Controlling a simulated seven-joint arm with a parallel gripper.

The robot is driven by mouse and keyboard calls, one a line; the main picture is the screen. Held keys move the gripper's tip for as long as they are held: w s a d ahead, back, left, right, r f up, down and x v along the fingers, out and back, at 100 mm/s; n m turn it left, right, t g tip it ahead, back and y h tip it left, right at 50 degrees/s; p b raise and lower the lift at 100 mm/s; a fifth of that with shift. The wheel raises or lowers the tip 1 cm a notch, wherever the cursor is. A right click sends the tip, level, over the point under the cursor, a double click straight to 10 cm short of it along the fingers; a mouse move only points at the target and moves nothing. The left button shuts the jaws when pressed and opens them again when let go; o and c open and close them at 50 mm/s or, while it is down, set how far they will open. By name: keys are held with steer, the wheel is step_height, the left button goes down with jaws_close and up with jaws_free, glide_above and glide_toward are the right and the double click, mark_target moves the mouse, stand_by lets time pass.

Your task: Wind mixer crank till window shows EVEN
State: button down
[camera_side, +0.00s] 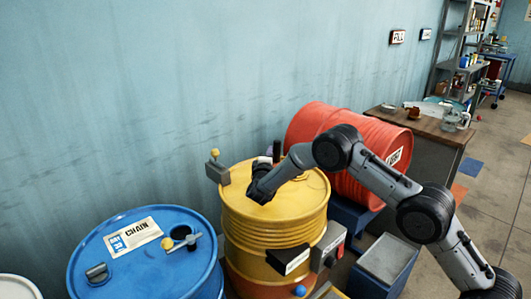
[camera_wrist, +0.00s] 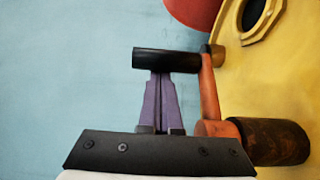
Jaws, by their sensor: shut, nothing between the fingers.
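The mixer crank is on the yellow drum (camera_side: 275,215). Its black grip (camera_side: 276,151) stands upright behind my gripper (camera_side: 258,192) in the side view. In the wrist view the black grip (camera_wrist: 166,60) lies across the tips of my gripper (camera_wrist: 160,76), whose purple fingers are shut together with nothing between them. Whether the tips touch the grip, I cannot tell. The orange crank arm (camera_wrist: 209,92) runs from the grip to a dark, rusty hub (camera_wrist: 272,141). No window reading EVEN is legible; a black box with a pale label (camera_side: 292,262) sits on the drum's front.
A grey box with a yellow knob (camera_side: 216,168) stands at the drum's left edge. A grey switch box (camera_side: 329,246) is on its front right. A blue drum (camera_side: 150,255) stands left, a red drum (camera_side: 340,150) lies behind right. The wall is close behind.

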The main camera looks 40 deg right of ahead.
mark_target(278, 157)
steer(key=m+g+h, duration=0.1)
steer(key=s+m+g, duration=0.1)
steer(key=shift+d+g+h, duration=0.1)
steer(key=shift+g+h, duration=0.2)
steer(key=shift+h, duration=0.1)
steer(key=shift+s+d+m+g, duration=0.1)
steer(key=shift+s+m+g, duration=0.2)
steer(key=shift+g, duration=0.1)
steer(key=shift+s, duration=0.65)
steer(key=shift+s+a+f+m+g+h, duration=0.1)
steer(key=shift+s+m+g+h, duration=0.1)
steer(key=shift+m+g+h, duration=0.3)
steer(key=shift+s+a+m+g+h, duration=0.1)
steer(key=shift+s+m+g+h, duration=0.15)
steer(key=shift+g, duration=0.45)
steer(key=shift+s, duration=0.2)
steer(key=shift+s+a, duration=0.5)
steer(key=shift+s, duration=0.25)
